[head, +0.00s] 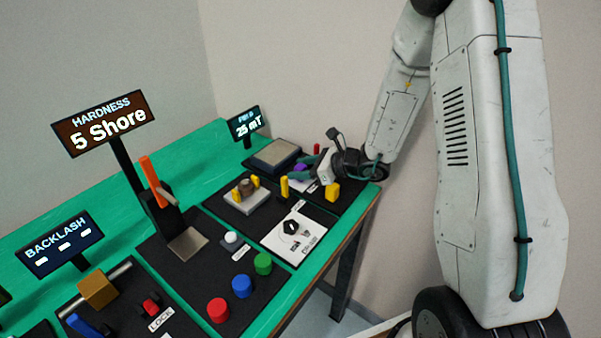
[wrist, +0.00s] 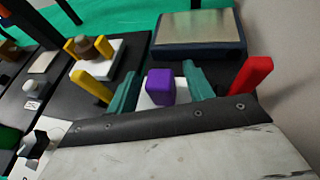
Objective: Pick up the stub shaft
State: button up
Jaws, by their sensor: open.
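A purple block-like piece (wrist: 160,86) with rounded edges stands on a white plate (wrist: 150,103) in the wrist view. It shows small and partly covered in the head view (head: 299,168). No label marks any piece as the stub shaft, so I cannot tell for certain if this is it. My gripper (wrist: 161,84) is open, with one teal finger on each side of the purple piece and a gap on both sides. In the head view my gripper (head: 306,176) is low over the far right end of the bench. The piece's lower part is hidden by my gripper's body.
A red post (wrist: 252,74) stands close right of my gripper, a yellow post (wrist: 90,88) close left. A fixture with a brown-grey round part (wrist: 97,47) is further left. A flat metal-topped box (wrist: 200,33) lies behind. Coloured buttons (head: 242,286) line the front.

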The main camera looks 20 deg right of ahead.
jog(key=shift+w+a+f, duration=0.1)
jog(key=shift+w+a, duration=0.1)
jog(key=shift+a, duration=0.05)
grip_shut()
